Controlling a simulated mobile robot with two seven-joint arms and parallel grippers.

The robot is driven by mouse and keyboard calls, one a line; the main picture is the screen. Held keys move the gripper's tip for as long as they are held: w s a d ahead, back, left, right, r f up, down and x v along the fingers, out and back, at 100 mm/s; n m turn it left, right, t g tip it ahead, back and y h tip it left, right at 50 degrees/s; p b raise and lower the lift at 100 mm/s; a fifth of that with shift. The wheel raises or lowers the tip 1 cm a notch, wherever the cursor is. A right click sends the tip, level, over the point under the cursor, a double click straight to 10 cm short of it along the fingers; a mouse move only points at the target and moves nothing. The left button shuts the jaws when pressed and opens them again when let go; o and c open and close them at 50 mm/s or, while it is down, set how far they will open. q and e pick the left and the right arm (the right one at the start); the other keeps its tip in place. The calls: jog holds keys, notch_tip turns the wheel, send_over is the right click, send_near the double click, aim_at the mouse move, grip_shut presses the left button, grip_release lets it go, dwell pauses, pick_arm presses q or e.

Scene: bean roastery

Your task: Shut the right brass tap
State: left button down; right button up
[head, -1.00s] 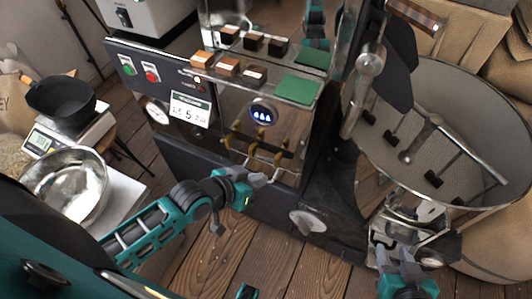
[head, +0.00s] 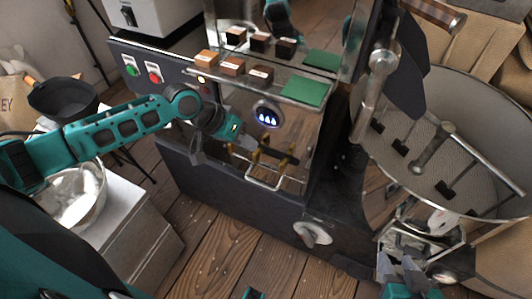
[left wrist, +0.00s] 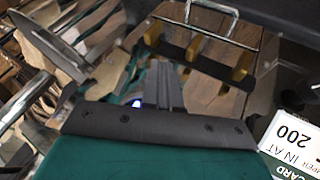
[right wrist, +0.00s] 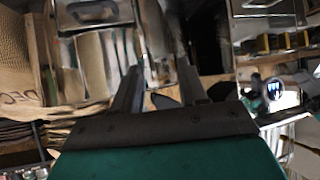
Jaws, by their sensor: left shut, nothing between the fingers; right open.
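A row of brass taps with dark levers is on the steel front of the roasting machine. The right brass tap (head: 284,165) stands beyond my left gripper's tips in the head view. In the left wrist view three brass pieces show, upside down, so the right one is likely the leftmost (left wrist: 153,32). My left gripper (head: 258,149) is shut and empty, in front of the taps and partly covering them; it also shows in the left wrist view (left wrist: 162,75). Contact cannot be told. My right gripper (head: 403,268) is open and empty at the lower right, far from the taps.
A chrome rail (head: 265,183) runs below and in front of the taps. A blue-lit round display (head: 267,115) and green pad (head: 302,90) are above. A knob (head: 313,233) sits lower right. The round cooling tray (head: 450,110) stands right. Wooden floor is open in front.

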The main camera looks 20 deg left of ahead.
aim_at(284, 165)
pick_arm(q)
jog(key=b+x, duration=0.2)
jog(key=x, duration=0.8)
pick_arm(e)
jog(key=shift+w+a+f, duration=0.3)
jog(key=shift+w+a, duration=0.1)
jog(key=shift+a, duration=0.1)
pick_arm(q)
jog(key=shift+r, duration=0.15)
pick_arm(e)
jog(key=shift+r, duration=0.1)
